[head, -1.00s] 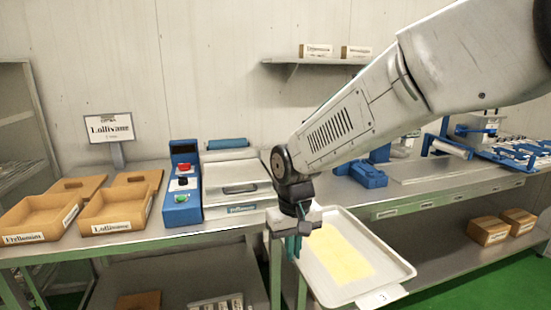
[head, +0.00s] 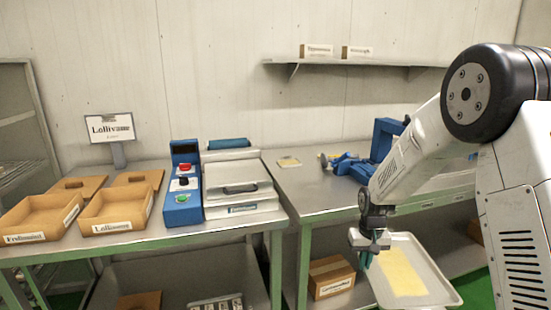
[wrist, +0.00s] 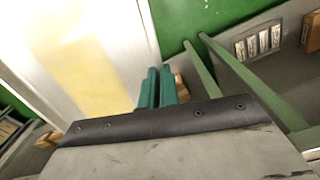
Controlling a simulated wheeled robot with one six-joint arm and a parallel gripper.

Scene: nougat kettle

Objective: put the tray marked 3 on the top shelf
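A shallow pale metal tray (head: 432,285) with a flat yellow slab (head: 402,272) on it hangs in front of the right bench in the head view. Its number tag is not visible now. My gripper (head: 366,260) is at the tray's left rim. In the wrist view, the teal fingers (wrist: 156,88) are close together at the edge of the tray (wrist: 143,30), shut on its rim. The tray's lower edge nears the bottom of the head view. A wall shelf (head: 390,64) is at the back; a rack (head: 22,115) stands at far left.
Two small labelled boxes (head: 316,51) stand on the wall shelf. The left bench (head: 165,232) holds brown labelled trays (head: 115,212), a sign and a blue-and-grey machine (head: 235,185). A box (head: 331,277) sits under the right bench (head: 300,200), which carries blue equipment.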

